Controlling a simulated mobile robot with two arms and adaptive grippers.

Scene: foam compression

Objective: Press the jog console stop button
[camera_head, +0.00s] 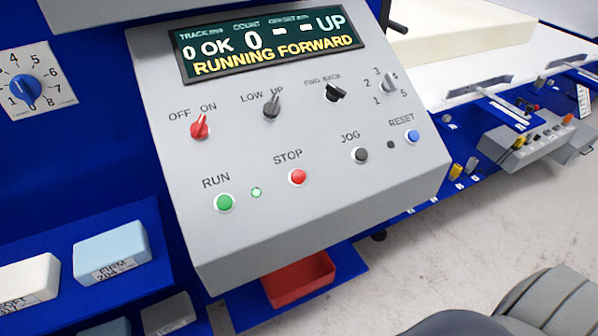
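The grey jog console (330,225) fills the middle of the head view, with a sloped front panel. Its red stop button (297,177) sits under the label STOP and is uncovered. The green run button (224,203) is to its left, with a small lit green lamp (256,192) between the two. The display (270,42) reads "RUNNING FORWARD" in yellow. Neither of my grippers shows in the view. A grey rounded part of my own body is at the bottom right corner.
A red on/off switch (200,126), a black jog button (361,155) and a blue reset button (413,137) share the panel. A red tray (300,281) is below the console. Labelled foam blocks (112,250) lie at lower left.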

